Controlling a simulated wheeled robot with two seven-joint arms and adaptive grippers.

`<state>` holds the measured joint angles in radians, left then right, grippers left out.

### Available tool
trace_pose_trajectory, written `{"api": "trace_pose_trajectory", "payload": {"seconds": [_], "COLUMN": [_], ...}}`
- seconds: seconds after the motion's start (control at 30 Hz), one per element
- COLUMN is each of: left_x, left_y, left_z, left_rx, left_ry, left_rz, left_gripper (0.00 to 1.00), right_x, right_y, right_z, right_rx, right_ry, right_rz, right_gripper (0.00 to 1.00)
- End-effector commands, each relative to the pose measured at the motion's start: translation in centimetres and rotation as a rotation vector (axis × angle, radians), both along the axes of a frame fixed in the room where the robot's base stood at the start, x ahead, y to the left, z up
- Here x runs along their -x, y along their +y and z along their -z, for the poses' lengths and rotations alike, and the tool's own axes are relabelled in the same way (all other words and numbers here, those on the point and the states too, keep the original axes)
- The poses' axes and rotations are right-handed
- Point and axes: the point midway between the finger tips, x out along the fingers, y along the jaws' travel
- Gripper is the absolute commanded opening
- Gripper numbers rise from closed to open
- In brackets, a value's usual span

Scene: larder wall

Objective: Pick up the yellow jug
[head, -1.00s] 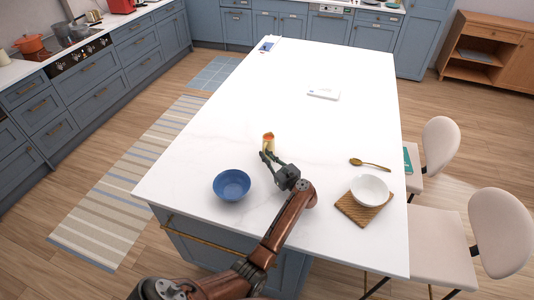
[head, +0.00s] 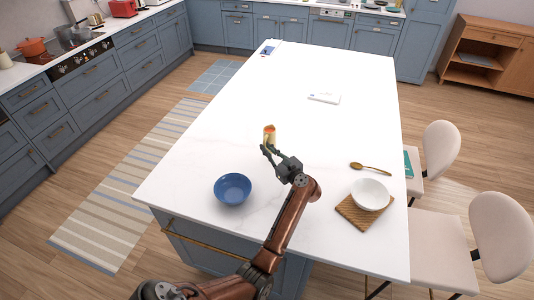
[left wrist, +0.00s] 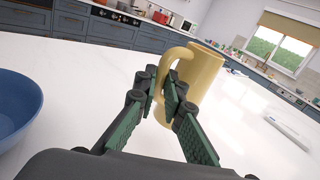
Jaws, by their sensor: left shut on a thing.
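The yellow jug (head: 269,133) shows above the white island top in the head view, just beyond my left gripper (head: 268,150). In the left wrist view the jug (left wrist: 203,72) is large, tilted in the picture, with its looped handle towards me. My left gripper (left wrist: 165,92) is shut on the handle there. The fingers partly hide the jug's lower part, so I cannot tell for sure how far its base is from the top. My right gripper is not in view.
A blue bowl (head: 232,189) stands left of my left arm, near the island's (head: 220,130) front edge. A white bowl (head: 370,194) on a wooden board (head: 352,215), a spoon (head: 371,166) and a flat white object (head: 324,98) lie to the right. The island's far part is mostly clear.

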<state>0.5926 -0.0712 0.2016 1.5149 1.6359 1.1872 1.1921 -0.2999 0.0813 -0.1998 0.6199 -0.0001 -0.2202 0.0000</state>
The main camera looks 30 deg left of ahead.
Motion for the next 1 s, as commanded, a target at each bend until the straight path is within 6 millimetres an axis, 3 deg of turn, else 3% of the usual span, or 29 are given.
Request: {"api": "trace_pose_trajectory", "payload": {"seconds": [0.4,1.0], "left_x": [0.0,0.3], "left_y": [0.0,-0.3], "left_z": [-2.9,-4.0], "left_rx": [-0.002,-0.002], "left_ry": [-0.004,-0.003], "left_rz": [0.0,0.003], "left_gripper": [0.0,0.0], "right_x": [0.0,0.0], "right_y": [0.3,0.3], "right_z": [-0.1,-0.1], "right_rx": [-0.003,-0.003], "right_ry": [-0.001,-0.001], "right_rz": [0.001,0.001], "right_gripper": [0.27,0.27]}}
